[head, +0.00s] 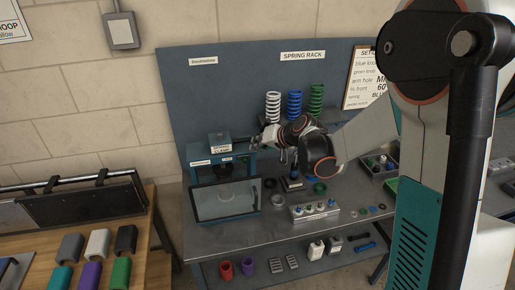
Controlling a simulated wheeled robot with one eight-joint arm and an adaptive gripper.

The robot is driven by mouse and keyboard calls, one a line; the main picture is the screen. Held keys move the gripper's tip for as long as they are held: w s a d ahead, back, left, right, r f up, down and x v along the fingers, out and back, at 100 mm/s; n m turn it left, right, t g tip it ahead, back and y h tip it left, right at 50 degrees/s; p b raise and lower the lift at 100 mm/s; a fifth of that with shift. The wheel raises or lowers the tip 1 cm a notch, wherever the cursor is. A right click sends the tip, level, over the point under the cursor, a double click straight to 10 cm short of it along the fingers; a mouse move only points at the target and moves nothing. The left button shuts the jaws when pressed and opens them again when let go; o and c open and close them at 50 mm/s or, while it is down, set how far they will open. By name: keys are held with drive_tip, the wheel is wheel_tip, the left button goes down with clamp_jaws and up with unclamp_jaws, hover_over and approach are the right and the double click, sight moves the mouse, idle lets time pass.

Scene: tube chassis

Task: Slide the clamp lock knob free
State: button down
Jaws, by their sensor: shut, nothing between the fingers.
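A teal clamp frame (180,158) stands at the left end of the metal workbench, with a small labelled block (219,142) on top. A clear-fronted guard with a dark frame (225,200) stands in front of it. My gripper (255,142) points left and is shut, with nothing between its fingers. Its tips are close to the right side of the labelled block. The lock knob is too small to make out, and I cannot tell whether the tips touch it.
White, blue and green springs (294,103) stand on the rack behind my gripper. A row of knobs on a grey block (315,211), rings and small bins lie on the bench to the right. A wooden table (150,225) with coloured pieces stands at the left.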

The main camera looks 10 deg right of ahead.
drive_tip(key=v, duration=1)
drive_tip(key=shift+d+r+p, duration=0.2)
drive_tip(key=shift+p, duration=0.1)
